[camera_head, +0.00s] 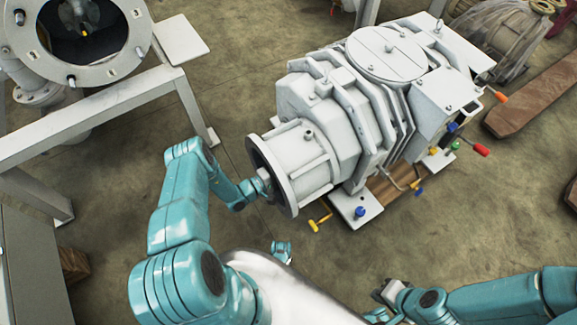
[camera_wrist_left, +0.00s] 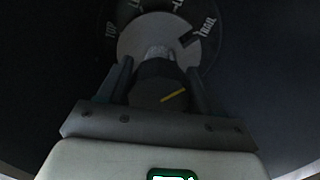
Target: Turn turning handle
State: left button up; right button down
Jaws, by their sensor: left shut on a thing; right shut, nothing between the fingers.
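The turning handle (camera_wrist_left: 153,92) is a dark round knob with a yellow mark, seen in the left wrist view. It sits in front of a pale round plate inside a dark dial ring (camera_wrist_left: 207,45) with white lettering. My left gripper (camera_wrist_left: 152,80) has a finger on each side of the knob and is shut on it. In the head view my left gripper (camera_head: 262,186) reaches into the open round end of the white pump (camera_head: 310,160), and the knob is hidden there. My right gripper (camera_head: 386,292) is shut and empty near the bottom, away from the pump.
Levers with red (camera_head: 482,150) and orange (camera_head: 501,97) grips stick out of the pump's right side. A yellow-handled valve (camera_head: 318,223) stands low by its front. A metal frame (camera_head: 85,125) with a round chamber is at left. A wooden beam (camera_head: 535,95) lies at right.

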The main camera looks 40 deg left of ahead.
pick_arm(q)
jog(key=shift+m, duration=1)
jog(key=o, duration=1)
jog(key=shift+c, duration=0.2)
jog(key=shift+s+a+p, duration=0.1)
jog(key=shift+p, duration=0.2)
jog(key=p+v, duration=0.2)
jog(key=v, duration=1.4)
jog(key=shift+f, duration=0.1)
